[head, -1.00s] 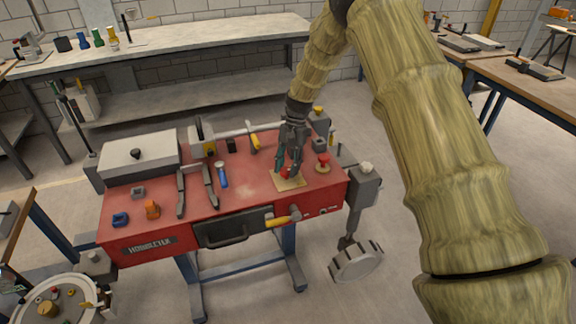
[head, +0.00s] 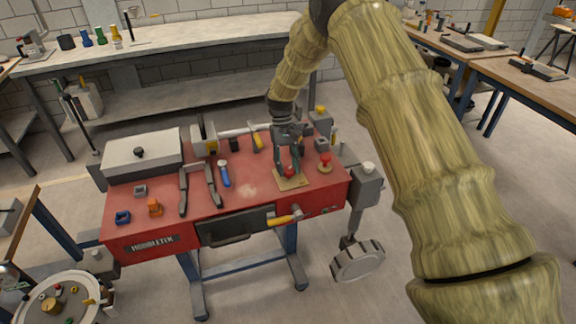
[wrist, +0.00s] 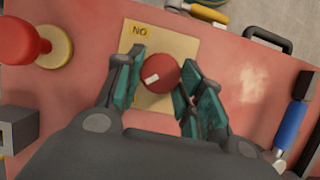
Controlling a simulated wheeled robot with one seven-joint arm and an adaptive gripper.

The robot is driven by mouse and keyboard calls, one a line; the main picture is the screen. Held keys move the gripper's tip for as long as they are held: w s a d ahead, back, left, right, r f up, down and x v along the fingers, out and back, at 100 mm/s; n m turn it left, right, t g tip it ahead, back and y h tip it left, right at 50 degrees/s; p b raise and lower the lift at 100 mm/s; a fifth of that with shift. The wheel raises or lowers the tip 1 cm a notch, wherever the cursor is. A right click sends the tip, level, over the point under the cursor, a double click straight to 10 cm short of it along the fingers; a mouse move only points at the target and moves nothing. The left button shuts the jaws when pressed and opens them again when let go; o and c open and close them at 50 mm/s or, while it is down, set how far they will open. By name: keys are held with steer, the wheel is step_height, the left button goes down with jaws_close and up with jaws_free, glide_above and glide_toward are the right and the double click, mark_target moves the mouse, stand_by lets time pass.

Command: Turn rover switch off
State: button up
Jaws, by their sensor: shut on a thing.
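The rover switch shows as a round red knob (wrist: 165,78) with a short white mark on its left part. It sits on a tan plate (wrist: 188,45) whose lettering reads "NO" in the wrist view. In the head view the plate (head: 303,182) lies on the red bench top, with the knob (head: 289,173) partly hidden by my fingers. My gripper (wrist: 163,66) has one teal-padded finger on each side of the knob and is shut on it. In the head view my gripper (head: 288,170) reaches down over the plate.
A second red knob (head: 325,160) on a round yellowish base stands just right of the plate. A blue-handled tool (head: 224,175) and dark tools lie to the left on the red bench (head: 240,200). A yellow handle (head: 284,219) sticks out at the front edge.

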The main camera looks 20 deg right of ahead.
steer(key=shift+s+n, duration=0.1)
steer(key=shift+n, duration=0.2)
steer(key=o, duration=1)
steer(key=v, duration=1.2)
